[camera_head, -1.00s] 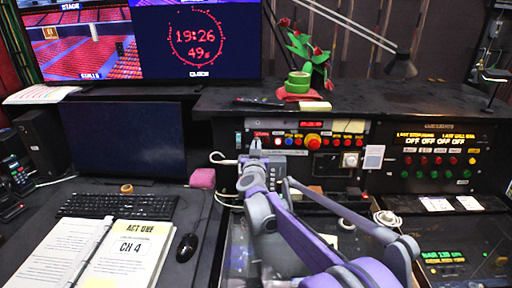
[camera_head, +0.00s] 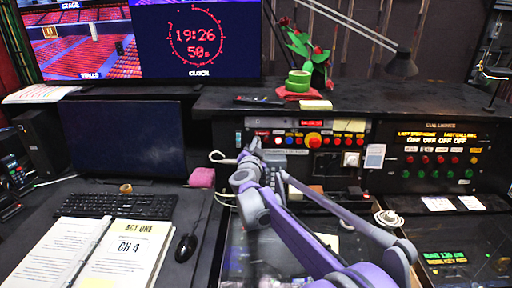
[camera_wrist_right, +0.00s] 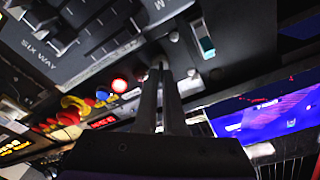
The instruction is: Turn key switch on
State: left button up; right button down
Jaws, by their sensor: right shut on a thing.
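My right gripper (camera_head: 256,145) reaches up from the lower right to the left end of the button panel (camera_head: 340,126). In the right wrist view my gripper's two long dark fingers (camera_wrist_right: 162,68) are close together, with their tips at the panel face. They are shut on the key switch, which is mostly hidden by the tips, so I cannot tell its turn angle. My left gripper is not in view.
A cue light panel (camera_head: 438,155) is at the right. A dark monitor (camera_head: 124,139), keyboard (camera_head: 121,205), open script (camera_head: 128,250) and mouse (camera_head: 186,247) are at the left.

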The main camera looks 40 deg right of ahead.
jog(key=m+g, duration=0.1)
jog(key=m, duration=0.5)
jog(key=m+p, duration=0.1)
jog(key=m, duration=0.4)
jog(key=shift+g, duration=0.4)
jog(key=shift+m, duration=0.3)
jog(key=c, duration=1)
grip_release()
jog(key=v, duration=1.1)
jog(key=shift+r+b, duration=0.2)
jog(key=shift+b, duration=0.15)
